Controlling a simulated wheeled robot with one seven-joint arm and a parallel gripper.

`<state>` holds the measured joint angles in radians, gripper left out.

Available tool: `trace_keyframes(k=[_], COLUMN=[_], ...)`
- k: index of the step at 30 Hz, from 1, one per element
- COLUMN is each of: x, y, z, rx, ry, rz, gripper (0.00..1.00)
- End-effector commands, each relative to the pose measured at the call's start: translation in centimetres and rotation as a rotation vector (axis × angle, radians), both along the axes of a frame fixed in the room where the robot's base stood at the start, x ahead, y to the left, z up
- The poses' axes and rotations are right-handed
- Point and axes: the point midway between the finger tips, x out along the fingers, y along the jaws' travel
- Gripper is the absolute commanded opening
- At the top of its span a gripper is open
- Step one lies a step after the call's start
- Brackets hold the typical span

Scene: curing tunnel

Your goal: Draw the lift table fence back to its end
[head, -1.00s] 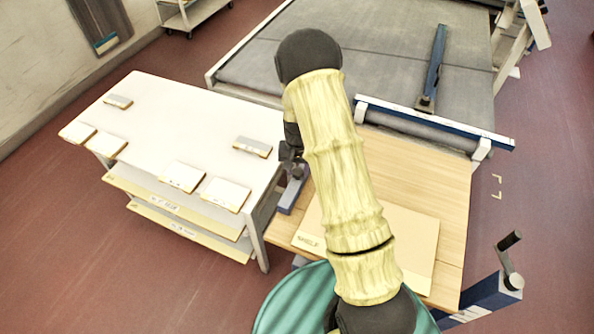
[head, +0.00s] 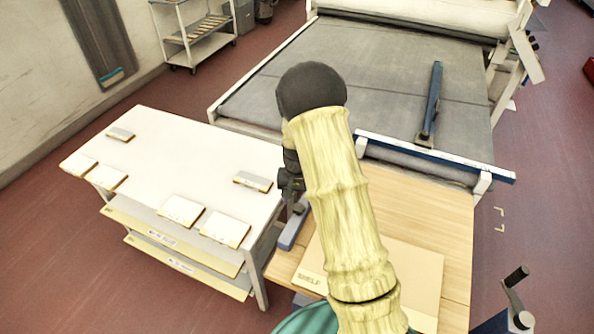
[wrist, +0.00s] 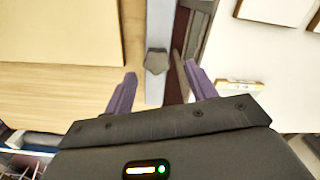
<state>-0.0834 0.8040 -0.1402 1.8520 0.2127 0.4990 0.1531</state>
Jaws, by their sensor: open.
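The lift table (head: 440,230) has a light wooden top, with a flat tan panel marked SHELF lying on it. A blue-grey bar, which looks like its fence (head: 292,232), runs along its left edge in the head view, partly hidden by my arm. In the wrist view the fence (wrist: 160,25) is a pale strip with a dark grey knob-like block (wrist: 156,62) on it. My gripper (wrist: 160,88) is open and empty, its purple fingers either side of the fence's line, with the block just beyond the tips. I see no contact. In the head view the fingers are hidden.
A white table (head: 190,150) with several small boards stands close on the left, a narrow gap between. Behind is a grey conveyor bed (head: 300,75) with a blue-white rail (head: 430,157) and a blue bar (head: 431,105). A crank (head: 516,290) stands at front right.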

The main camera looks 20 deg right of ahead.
Motion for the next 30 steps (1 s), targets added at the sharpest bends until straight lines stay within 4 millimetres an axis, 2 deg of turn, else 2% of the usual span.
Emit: trace_keyframes(k=[18,21,25,30], x=[0.1,0.1,0.0,0.0], y=[0.1,0.1,0.1,0.1], z=[11.7,13.1,14.1,14.2], rx=[0.001,0.000,0.001,0.001], ry=[-0.007,-0.004,-0.001,-0.001], rz=[0.001,0.001,0.001,0.001], gripper=[0.56,0.56,0.56,0.56])
